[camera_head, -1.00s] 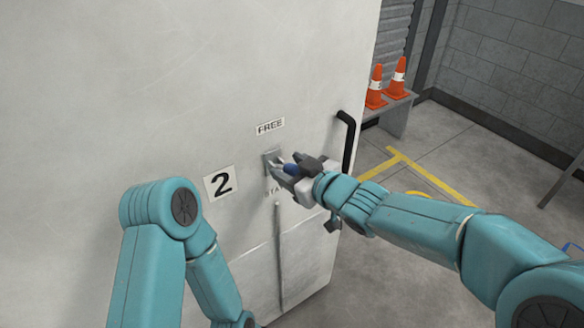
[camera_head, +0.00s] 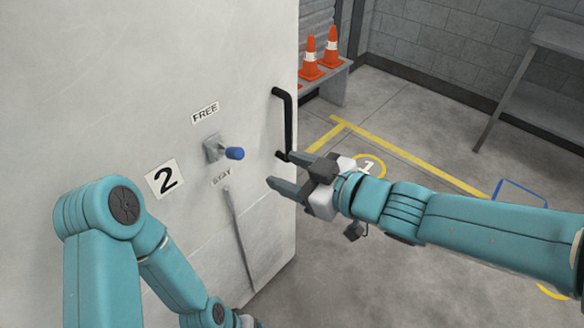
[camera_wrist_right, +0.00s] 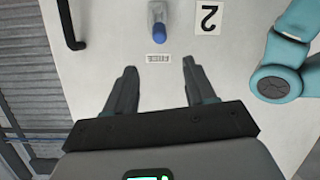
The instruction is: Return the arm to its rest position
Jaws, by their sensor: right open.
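My right gripper (camera_head: 280,170) is open and empty, in front of the pale cabinet and to the right of its lever. Its two fingers (camera_wrist_right: 154,85) show apart in the right wrist view. The lever with a blue knob (camera_head: 235,153) sticks out of the cabinet front between the FREE and STAY labels, apart from the fingers. In the right wrist view the blue knob (camera_wrist_right: 159,34) lies beyond the fingertips. My left arm (camera_head: 120,225) is folded at the lower left. Its gripper cannot be made out.
The cabinet (camera_head: 120,80) carries a number 2 label (camera_head: 166,179) and a black handle (camera_head: 288,120). Orange cones (camera_head: 311,60) stand on a bench behind. A grey table (camera_head: 550,75) is at the far right. The floor with yellow lines (camera_head: 410,160) is open.

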